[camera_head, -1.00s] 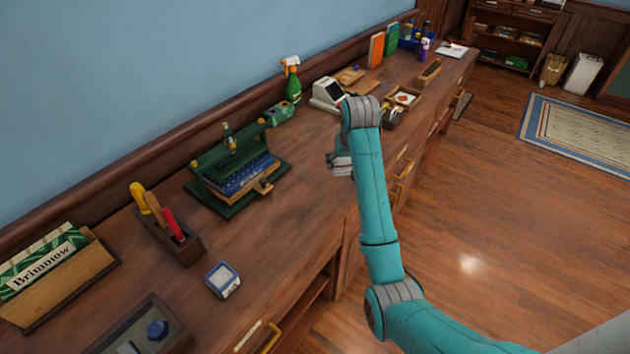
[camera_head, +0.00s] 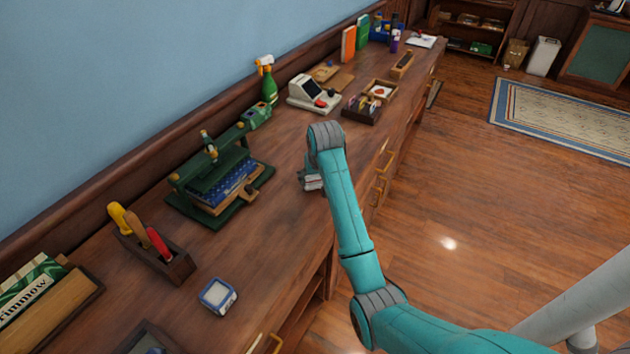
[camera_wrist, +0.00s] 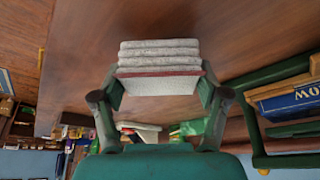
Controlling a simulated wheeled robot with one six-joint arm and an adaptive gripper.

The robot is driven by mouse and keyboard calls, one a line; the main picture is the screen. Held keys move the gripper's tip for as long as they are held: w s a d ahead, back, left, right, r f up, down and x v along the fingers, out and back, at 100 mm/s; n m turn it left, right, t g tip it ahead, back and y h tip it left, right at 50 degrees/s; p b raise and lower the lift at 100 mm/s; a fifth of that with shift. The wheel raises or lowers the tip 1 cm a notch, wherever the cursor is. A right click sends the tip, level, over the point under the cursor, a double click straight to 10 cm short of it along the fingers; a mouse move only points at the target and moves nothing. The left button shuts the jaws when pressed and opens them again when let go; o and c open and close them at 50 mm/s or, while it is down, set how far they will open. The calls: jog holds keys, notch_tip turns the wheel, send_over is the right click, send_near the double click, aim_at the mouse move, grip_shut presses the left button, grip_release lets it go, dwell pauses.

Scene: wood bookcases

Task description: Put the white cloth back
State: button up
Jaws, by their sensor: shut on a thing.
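The white cloth (camera_wrist: 159,55) is a folded, layered grey-white stack with a reddish band along one side in the wrist view. My gripper (camera_wrist: 160,88) is shut on it, with one finger at each side. In the head view my gripper (camera_head: 310,178) is above the wooden counter (camera_head: 285,235), near its front edge and right of the green press. A little of the cloth (camera_head: 313,184) shows below my wrist there; the rest is hidden. I cannot tell whether it touches the counter.
A green press (camera_head: 222,185), a tool box (camera_head: 160,255) and a small blue-white tin (camera_head: 218,296) stand on the counter. Further back are a spray bottle (camera_head: 268,82), a cash register (camera_head: 312,95) and a divided tray (camera_head: 362,110). Bare counter lies between press and front edge.

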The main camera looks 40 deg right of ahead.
jog(key=shift+f, duration=0.9)
jog(key=o, duration=1.1)
jog(key=shift+f, duration=0.1)
jog(key=v, duration=1.2)
